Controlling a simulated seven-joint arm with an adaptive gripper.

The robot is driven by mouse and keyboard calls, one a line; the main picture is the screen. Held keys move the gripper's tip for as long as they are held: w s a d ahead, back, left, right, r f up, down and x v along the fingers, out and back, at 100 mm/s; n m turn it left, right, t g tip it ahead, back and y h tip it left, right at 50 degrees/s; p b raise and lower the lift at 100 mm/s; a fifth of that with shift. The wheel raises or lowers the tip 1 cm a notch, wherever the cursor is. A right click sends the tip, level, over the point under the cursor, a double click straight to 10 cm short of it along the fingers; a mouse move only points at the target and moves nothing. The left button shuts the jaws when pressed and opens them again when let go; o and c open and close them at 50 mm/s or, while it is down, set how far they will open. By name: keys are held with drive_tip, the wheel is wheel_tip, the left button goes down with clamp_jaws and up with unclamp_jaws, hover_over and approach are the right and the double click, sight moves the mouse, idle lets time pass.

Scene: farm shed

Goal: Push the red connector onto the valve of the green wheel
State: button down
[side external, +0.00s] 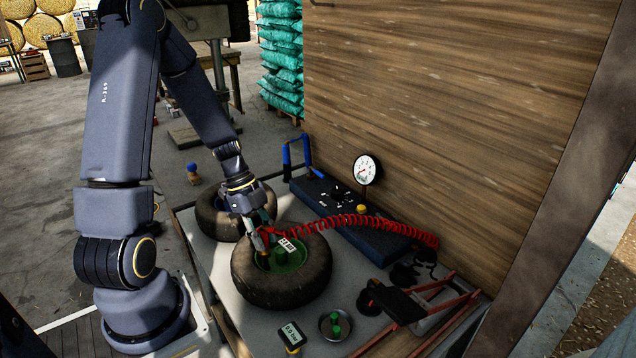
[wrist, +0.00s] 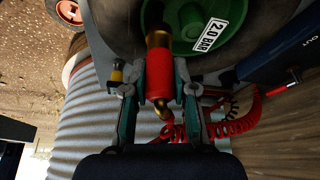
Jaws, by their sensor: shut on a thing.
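The green wheel (side external: 294,286), a dark tyre around a green hub, lies flat on the bench. Its hub also shows in the wrist view (wrist: 190,18), with a white "2.0 BAR" label. My gripper (side external: 262,240) is over the hub's left side. In the wrist view my gripper (wrist: 160,92) is shut on the red connector (wrist: 159,72), one finger on each side. I cannot tell whether the connector is seated on the valve.
A coiled red hose (side external: 385,224) runs right past a pressure gauge (side external: 367,169) on a dark blue base. A second wheel (side external: 212,217) lies behind left. A green-knobbed dish (side external: 335,326), a small display (side external: 292,336) and a red-framed pump (side external: 400,302) lie in front. A wooden wall (side external: 450,100) bounds the back.

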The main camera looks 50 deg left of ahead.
drive_tip(key=shift+f, duration=0.1)
drive_tip(key=c, duration=0.8)
unclamp_jaws()
drive_tip(key=shift+c, duration=0.2)
drive_tip(key=shift+o, duration=0.2)
drive_tip(key=o, duration=0.5)
drive_tip(key=shift+r, duration=4.05)
